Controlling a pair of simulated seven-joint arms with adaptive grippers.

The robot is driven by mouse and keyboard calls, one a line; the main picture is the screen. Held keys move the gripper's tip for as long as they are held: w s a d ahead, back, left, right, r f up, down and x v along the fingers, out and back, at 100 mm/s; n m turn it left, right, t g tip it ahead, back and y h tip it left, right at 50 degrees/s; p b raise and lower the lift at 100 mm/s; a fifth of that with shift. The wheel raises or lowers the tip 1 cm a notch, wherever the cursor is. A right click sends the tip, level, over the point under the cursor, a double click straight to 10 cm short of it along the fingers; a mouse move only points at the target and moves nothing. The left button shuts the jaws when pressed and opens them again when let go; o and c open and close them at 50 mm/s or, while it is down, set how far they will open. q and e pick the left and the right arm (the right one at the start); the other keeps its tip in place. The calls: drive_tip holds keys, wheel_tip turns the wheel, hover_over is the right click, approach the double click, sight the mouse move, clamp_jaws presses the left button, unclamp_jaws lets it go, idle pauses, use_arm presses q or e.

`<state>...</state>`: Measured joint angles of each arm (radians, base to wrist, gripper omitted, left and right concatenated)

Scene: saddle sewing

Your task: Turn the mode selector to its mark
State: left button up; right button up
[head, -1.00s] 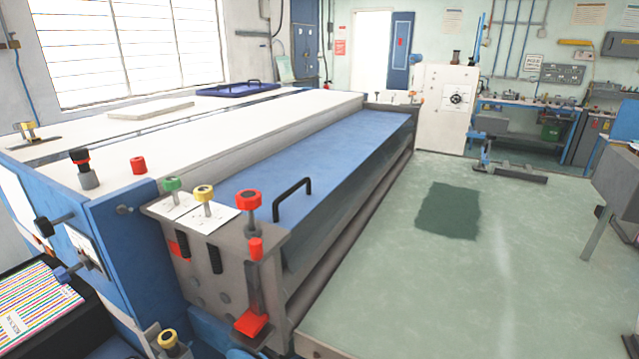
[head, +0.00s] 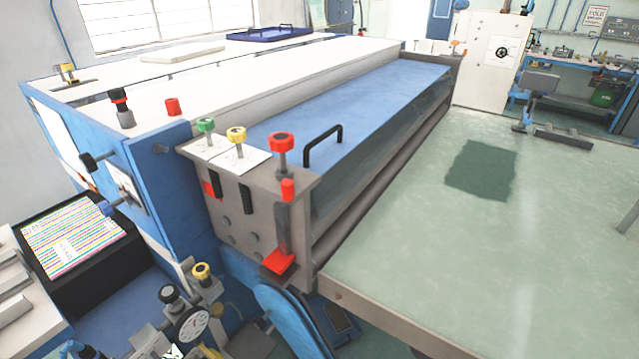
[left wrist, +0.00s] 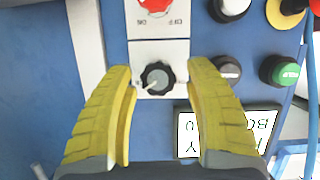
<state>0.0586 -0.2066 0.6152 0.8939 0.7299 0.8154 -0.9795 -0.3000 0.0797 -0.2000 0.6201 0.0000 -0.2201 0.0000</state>
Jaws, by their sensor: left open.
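A black fluted knob (left wrist: 157,77), apparently the mode selector, sits on a white plate (left wrist: 159,50) on a blue panel in the left wrist view. A small white pointer shows at its lower left; I cannot make out a separate mark for it. My left gripper (left wrist: 160,70) is open, its yellow fingers on either side of the knob with visible gaps. I cannot tell how far the fingertips stand off the panel. Neither gripper shows in the head view, and I cannot pick out this knob there for certain.
A red knob (left wrist: 155,5) sits just above the selector. A display (left wrist: 228,132) with inverted text lies below, partly behind the right finger. Bare blue panel is at left.

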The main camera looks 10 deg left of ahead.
use_arm(q)
drive_tip(key=shift+h, duration=0.3)
drive_tip(key=d, duration=0.1)
drive_tip(key=s+d+f, duration=0.1)
drive_tip(key=d, duration=0.2)
drive_tip(key=shift+s+d+f, duration=0.1)
drive_tip(key=shift+s+f, duration=0.2)
drive_tip(key=shift+f, duration=0.1)
drive_tip(key=shift+w+f+n+t, duration=0.3)
drive_tip(key=shift+f+n+t, duration=0.1)
drive_tip(key=shift+f+n, duration=0.25)
drive_tip(key=shift+r, duration=0.1)
